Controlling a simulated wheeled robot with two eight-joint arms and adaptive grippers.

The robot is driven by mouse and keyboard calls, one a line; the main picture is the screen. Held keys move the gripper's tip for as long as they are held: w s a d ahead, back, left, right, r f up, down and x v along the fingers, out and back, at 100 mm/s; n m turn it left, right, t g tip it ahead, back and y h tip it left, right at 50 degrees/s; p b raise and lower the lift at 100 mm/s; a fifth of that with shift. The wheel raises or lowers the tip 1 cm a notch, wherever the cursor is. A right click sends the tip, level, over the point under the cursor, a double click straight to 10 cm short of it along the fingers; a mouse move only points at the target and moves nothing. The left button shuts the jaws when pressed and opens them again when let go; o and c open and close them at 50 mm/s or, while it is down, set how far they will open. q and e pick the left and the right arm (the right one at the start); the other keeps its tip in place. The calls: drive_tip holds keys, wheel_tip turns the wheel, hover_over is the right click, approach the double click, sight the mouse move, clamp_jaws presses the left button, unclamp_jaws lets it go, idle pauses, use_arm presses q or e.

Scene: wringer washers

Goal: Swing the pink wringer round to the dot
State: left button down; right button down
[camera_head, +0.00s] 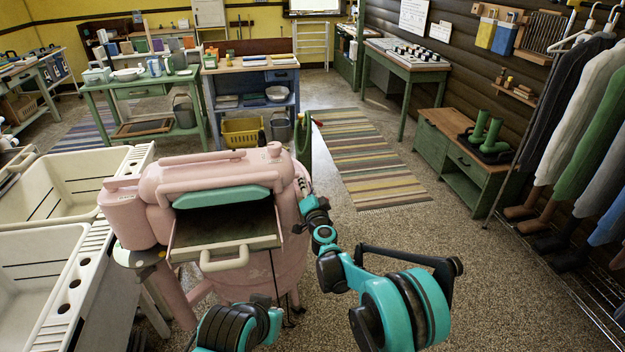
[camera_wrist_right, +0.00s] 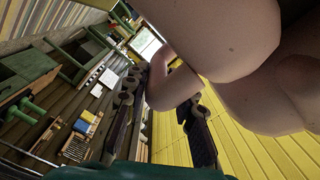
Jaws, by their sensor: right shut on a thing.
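The pink wringer (camera_head: 210,171) sits on top of the pink washer (camera_head: 278,262) in the head view, with a teal strip and a tray with a cream handle (camera_head: 224,260) at its front. My right gripper (camera_head: 302,186) is at the wringer's right end, partly hidden against the pink. In the right wrist view, its dark fingers (camera_wrist_right: 160,112) are shut on a rounded pink part (camera_wrist_right: 174,88) of the wringer. My left gripper is not visible.
Cream wash tubs (camera_head: 62,188) stand close on the left. A green table (camera_head: 130,84) and a blue workbench (camera_head: 250,66) stand behind. Open speckled floor lies to the right, with a striped rug (camera_head: 366,165) and hanging clothes (camera_head: 580,110) beyond.

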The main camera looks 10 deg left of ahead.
drive_tip(key=shift+s+d+f, duration=0.15)
drive_tip(key=shift+s+d, duration=0.05)
drive_tip(key=shift+s, duration=0.25)
drive_tip(key=c, duration=1.4)
unclamp_jaws()
drive_tip(key=shift+o, duration=0.2)
drive_tip(key=shift+w+f, duration=0.15)
drive_tip(key=shift+w, duration=0.1)
drive_tip(key=shift+s, duration=0.2)
drive_tip(key=v, duration=1.1)
drive_tip(key=shift+s, duration=0.35)
drive_tip(key=shift+d, duration=0.1)
